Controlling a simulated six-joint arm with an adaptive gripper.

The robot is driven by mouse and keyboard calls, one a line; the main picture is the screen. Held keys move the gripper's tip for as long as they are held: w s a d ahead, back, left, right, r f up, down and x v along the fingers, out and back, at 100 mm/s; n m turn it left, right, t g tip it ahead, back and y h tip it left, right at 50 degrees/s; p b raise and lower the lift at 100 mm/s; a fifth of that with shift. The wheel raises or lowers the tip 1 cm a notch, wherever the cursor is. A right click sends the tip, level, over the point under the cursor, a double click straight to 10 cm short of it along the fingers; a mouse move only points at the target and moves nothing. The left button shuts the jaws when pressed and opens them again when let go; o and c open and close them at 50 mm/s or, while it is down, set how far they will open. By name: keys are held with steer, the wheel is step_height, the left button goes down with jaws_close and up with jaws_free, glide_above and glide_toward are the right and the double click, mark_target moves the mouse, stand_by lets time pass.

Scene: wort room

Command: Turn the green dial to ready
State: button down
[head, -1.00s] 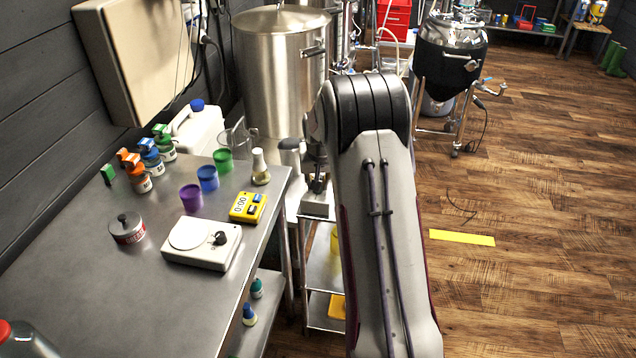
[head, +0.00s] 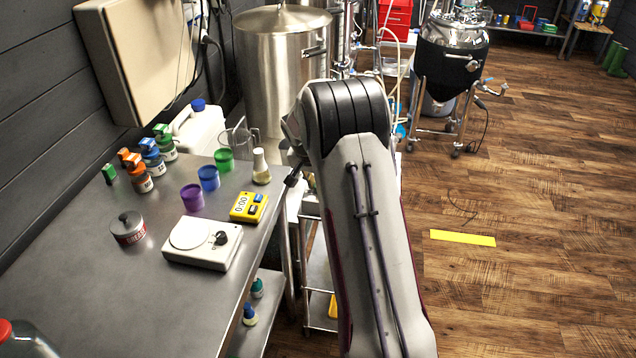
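I see no green dial in the head view. The only knob I can make out is a black one (head: 221,238) on a white flat device (head: 203,258) with a round white plate, on the steel bench. My gripper (head: 293,178) is mostly hidden behind my own arm. Only a small dark part of it shows at the bench's right edge, right of the flask. Its fingers cannot be made out, and I see nothing held.
The steel bench (head: 95,270) holds a yellow timer (head: 248,207), purple (head: 191,198), blue (head: 208,178) and green (head: 224,160) cups, a flask (head: 261,168), a grease tin (head: 128,230) and several small bottles. A beige wall box (head: 140,60) hangs above. Wooden floor at right is largely clear.

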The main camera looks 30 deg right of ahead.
steer(key=m+g, duration=0.1)
steer(key=m, duration=0.1)
steer(key=m+g+h, duration=0.1)
steer(key=m, duration=0.2)
steer(key=shift+w+a, duration=0.1)
steer(key=shift+w, duration=0.05)
steer(key=shift+f+m+g, duration=0.1)
steer(key=shift+m+g, duration=0.3)
steer(key=shift+m, duration=0.7)
steer(key=c, duration=1.8)
jaws_free()
steer(key=shift+c, duration=0.2)
steer(key=shift+n, duration=0.3)
